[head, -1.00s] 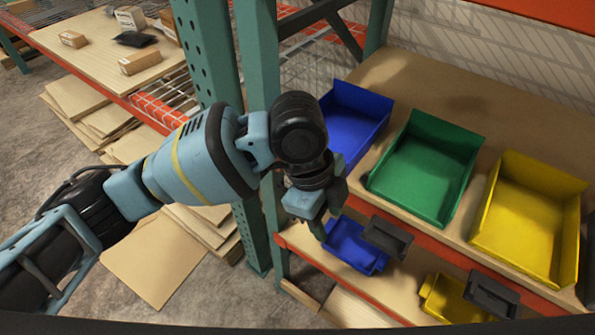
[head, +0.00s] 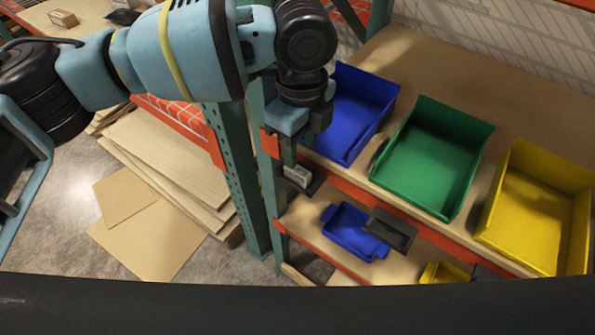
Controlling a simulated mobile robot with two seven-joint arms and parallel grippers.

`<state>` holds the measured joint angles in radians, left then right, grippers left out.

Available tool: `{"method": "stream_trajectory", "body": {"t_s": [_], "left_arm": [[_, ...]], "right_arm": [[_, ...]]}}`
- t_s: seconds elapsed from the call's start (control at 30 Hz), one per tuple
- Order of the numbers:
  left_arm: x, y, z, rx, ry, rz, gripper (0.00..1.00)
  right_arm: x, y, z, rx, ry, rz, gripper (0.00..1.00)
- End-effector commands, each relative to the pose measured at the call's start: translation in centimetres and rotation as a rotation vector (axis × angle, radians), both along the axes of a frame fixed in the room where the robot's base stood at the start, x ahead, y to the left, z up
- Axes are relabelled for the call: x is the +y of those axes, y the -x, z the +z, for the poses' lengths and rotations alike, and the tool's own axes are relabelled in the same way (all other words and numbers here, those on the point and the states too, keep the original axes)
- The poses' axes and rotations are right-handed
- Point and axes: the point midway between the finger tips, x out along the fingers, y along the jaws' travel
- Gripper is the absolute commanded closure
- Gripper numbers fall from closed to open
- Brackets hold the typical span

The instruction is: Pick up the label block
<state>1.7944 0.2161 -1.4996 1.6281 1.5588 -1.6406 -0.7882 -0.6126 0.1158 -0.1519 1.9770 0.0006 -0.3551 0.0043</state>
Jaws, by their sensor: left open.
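A small pale block with dark marks, which looks like the label block (head: 298,175), is at a dark holder (head: 314,186) on the orange shelf edge, in front of the upper blue bin. My left gripper (head: 298,153) is directly above it, pointing down with its jaws open. One finger hides part of the block's surroundings, and I cannot tell whether the fingertips touch it. My right gripper is not in view.
Blue (head: 352,112), green (head: 432,158) and yellow (head: 535,205) bins stand on the upper shelf. A smaller blue bin (head: 352,230) is on the lower shelf, beside another dark holder (head: 391,231). A green post (head: 238,175) stands close left of my gripper.

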Motion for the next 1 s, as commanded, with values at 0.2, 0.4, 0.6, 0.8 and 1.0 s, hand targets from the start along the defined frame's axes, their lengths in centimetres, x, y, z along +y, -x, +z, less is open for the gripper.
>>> {"method": "stream_trajectory", "body": {"t_s": [0.2, 0.4, 0.6, 0.8, 1.0], "left_arm": [[0.1, 0.1, -0.7, -0.001, 0.001, 0.001, 0.58], [0.6, 0.6, -3.2, -0.003, -0.001, 0.000, 0.58], [0.6, 0.6, -5.3, -0.001, 0.001, 0.001, 0.58], [0.6, 0.6, -5.5, -0.002, 0.000, 0.001, 0.58], [0.5, 0.6, -5.5, -0.002, 0.000, 0.001, 0.75]], "right_arm": [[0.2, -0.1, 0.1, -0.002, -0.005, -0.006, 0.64], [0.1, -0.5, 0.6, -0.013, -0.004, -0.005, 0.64], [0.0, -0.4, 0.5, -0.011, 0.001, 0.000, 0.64], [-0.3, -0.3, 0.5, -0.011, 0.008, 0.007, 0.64], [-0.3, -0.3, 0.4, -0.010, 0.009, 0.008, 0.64]]}}
